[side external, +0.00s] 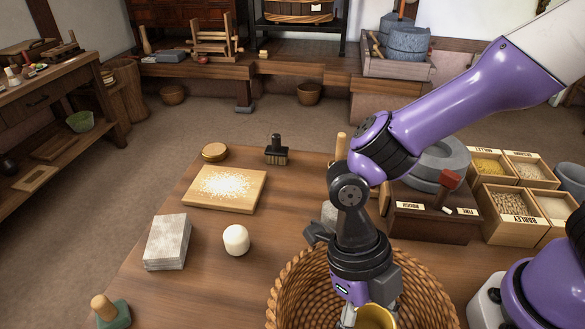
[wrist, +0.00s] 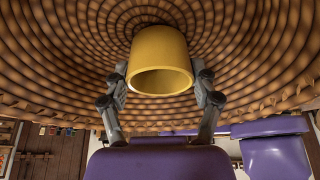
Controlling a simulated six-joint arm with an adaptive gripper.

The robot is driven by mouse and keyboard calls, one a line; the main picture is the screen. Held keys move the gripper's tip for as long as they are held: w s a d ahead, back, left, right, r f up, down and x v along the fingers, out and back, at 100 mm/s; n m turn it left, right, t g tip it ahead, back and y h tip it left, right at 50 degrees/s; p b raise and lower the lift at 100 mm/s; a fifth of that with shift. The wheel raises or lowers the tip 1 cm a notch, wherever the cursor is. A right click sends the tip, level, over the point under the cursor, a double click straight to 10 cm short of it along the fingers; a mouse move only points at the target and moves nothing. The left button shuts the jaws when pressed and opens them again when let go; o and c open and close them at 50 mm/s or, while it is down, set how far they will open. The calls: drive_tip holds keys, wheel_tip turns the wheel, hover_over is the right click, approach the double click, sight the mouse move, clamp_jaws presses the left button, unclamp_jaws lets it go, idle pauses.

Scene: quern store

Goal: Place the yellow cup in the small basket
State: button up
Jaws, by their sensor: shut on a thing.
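The yellow cup (side external: 377,317) shows at the bottom of the side view, partly cut off by the frame edge. In the wrist view the yellow cup (wrist: 159,52) is between the two fingers of my gripper (wrist: 160,75), which is shut on it. The woven basket (side external: 284,295) surrounds the cup and my gripper (side external: 369,317) in the side view. In the wrist view the basket weave (wrist: 60,60) fills the background behind the cup. I cannot tell whether the cup touches the basket floor.
A labelled wooden box (side external: 430,221) and grain boxes (side external: 510,203) stand to the right.

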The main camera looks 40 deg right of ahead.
drive_tip(key=shift+f, duration=0.15)
drive_tip(key=o, duration=1.2)
